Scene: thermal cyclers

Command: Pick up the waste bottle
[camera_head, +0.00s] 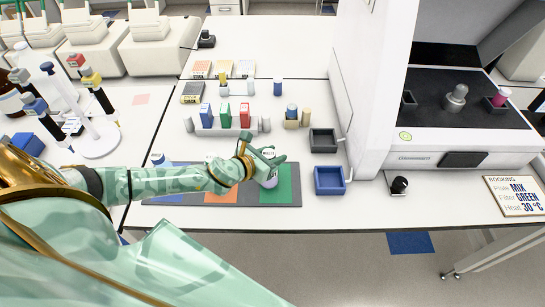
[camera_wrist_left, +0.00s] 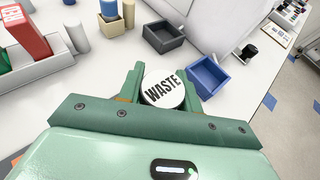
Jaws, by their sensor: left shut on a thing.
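The waste bottle (camera_wrist_left: 163,89) has a round white top marked WASTE in the left wrist view. It stands between the two green fingers of my left gripper (camera_wrist_left: 163,92), which is shut on it. In the head view the bottle (camera_head: 270,180) is over the green square (camera_head: 283,184) of the grey mat (camera_head: 232,199), under my left gripper (camera_head: 265,160). Whether its base touches the mat is hidden. My right gripper is not in view.
A dark grey tray (camera_head: 323,140) and a blue tray (camera_head: 329,181) stand right of the mat. A rack (camera_head: 222,124) with coloured boxes is behind it. A pipette stand (camera_head: 95,140) is at left. A large white machine (camera_head: 372,90) stands at right.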

